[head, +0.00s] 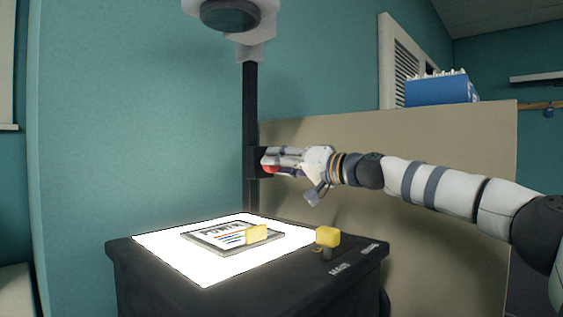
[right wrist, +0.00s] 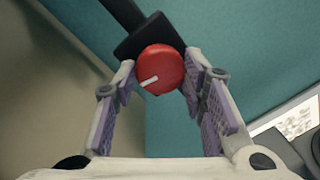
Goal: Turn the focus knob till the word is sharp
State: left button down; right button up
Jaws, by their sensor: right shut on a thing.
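The focus knob is a red round knob (head: 270,169) on the dark post (head: 250,105) of an overhead projector (head: 150,275). In the right wrist view the knob (right wrist: 162,66) shows a white pointer mark toward its lower left. My right gripper (head: 275,161) comes in from the right and is shut on the knob, one finger on each side. A framed sheet (head: 217,241) with printed lettering lies on the lit glass; its text is too small to read. The projected word is not in view. My left gripper is not in view.
The projector head (head: 230,14) sits at the top of the post.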

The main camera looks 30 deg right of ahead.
jog(key=shift+m, duration=0.8)
jog(key=o, duration=1.2)
jog(key=v, duration=1.2)
